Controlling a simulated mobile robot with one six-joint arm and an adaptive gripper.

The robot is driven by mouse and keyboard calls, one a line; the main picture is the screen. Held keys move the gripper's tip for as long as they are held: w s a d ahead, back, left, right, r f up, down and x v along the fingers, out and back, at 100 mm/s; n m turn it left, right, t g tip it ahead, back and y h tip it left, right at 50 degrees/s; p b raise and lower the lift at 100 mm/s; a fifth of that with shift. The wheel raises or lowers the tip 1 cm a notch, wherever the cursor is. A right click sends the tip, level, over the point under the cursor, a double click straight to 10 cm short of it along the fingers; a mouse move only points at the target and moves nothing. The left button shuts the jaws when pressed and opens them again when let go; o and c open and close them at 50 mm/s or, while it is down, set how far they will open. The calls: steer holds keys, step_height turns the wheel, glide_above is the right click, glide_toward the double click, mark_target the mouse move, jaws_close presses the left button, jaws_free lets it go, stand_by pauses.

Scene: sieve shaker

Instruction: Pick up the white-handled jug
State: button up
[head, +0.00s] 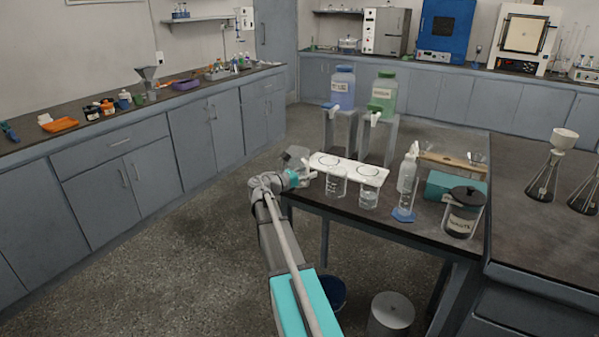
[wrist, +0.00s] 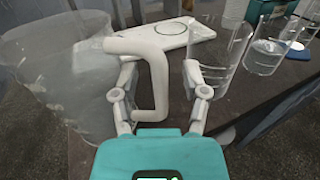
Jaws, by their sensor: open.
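The white-handled jug (wrist: 58,85) is a clear, wide vessel at the left of the wrist view. Its white, D-shaped handle (wrist: 157,75) points toward the middle of that view. My gripper (wrist: 162,88) is open, with the handle between its fingers. The left finger is on the jug side of the handle and the right finger is on its outer side, with a gap to the handle. In the head view the jug (head: 296,154) is a small grey shape at the table's left end, partly hidden by my gripper (head: 306,176).
A white board with ring marks (head: 350,167) lies beside the jug. Two glass beakers (head: 337,184) (head: 369,195) stand in front of it. Further right are a wash bottle (head: 407,176), a teal box (head: 440,184) and a dark jar (head: 462,213). The table's left edge is close.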

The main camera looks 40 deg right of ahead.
mark_target(306, 164)
jaws_close()
stand_by(0.3)
steer(key=shift+r+p, duration=0.35)
stand_by(0.6)
steer(key=shift+r+p, duration=1.3)
steer(key=s+r+p, duration=0.9)
steer(key=s, duration=0.4)
steer(key=shift+s+r+p, duration=0.3)
steer(key=shift+s, duration=0.05)
steer(key=shift+s, duration=0.1)
stand_by(0.9)
